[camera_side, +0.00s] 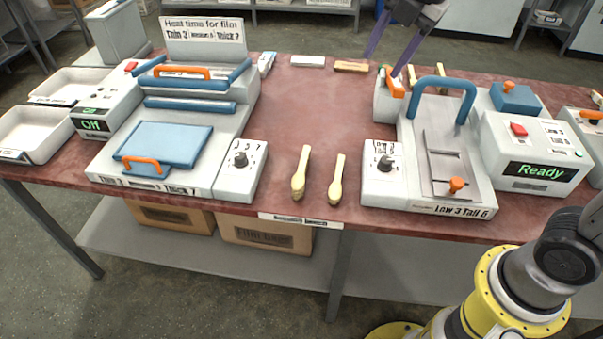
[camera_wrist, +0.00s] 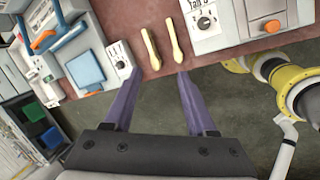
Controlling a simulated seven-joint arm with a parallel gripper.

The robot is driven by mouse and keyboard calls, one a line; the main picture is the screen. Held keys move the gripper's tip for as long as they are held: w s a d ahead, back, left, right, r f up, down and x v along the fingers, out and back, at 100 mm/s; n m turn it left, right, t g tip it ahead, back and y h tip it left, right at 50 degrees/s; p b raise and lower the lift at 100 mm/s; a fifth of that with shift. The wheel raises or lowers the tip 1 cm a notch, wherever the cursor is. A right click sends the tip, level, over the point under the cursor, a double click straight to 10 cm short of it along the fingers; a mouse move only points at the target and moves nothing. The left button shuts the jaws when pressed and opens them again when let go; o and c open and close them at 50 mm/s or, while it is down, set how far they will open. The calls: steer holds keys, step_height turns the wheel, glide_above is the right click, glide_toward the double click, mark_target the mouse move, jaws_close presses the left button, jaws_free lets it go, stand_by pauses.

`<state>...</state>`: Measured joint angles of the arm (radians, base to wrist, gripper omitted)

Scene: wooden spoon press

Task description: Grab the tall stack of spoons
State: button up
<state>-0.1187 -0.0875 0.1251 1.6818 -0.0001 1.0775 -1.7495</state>
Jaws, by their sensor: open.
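Two stacks of pale wooden spoons lie near the front edge of the table, handles pointing away. The left stack (camera_side: 299,175) looks somewhat thicker than the right stack (camera_side: 337,182). Both also show in the wrist view, the left stack (camera_wrist: 151,50) and the right stack (camera_wrist: 173,41). My gripper (camera_side: 383,65) has purple fingers and shows at the top of the side view, apart from both stacks. In the wrist view my gripper (camera_wrist: 160,72) is open and empty, its fingers spread below the spoons in the picture.
A film sealer (camera_side: 180,125) with a dial box (camera_side: 240,165) stands left of the spoons. A press (camera_side: 440,150) with a blue handle and its dial box (camera_side: 385,178) stand right. A display (camera_side: 538,169) reads Ready. The red tabletop (camera_side: 315,110) behind the spoons is clear.

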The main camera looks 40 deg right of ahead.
steer(key=w+a+f+n+g, duration=0.1)
steer(key=w+a+f+n, duration=0.2)
steer(key=w+f, duration=0.3)
steer(key=n+g, duration=0.2)
glide_above(301, 168)
step_height(301, 168, down, 10)
steer(key=shift+g, duration=0.5)
steer(key=f, duration=1.1)
steer(key=shift+s+a, duration=0.2)
steer(key=shift+s, duration=0.1)
steer(key=shift+w+d+f, duration=0.15)
steer(key=shift+f, duration=1.45)
steer(key=shift+w+d+f, duration=0.1)
steer(key=shift+f, duration=1.45)
jaws_close()
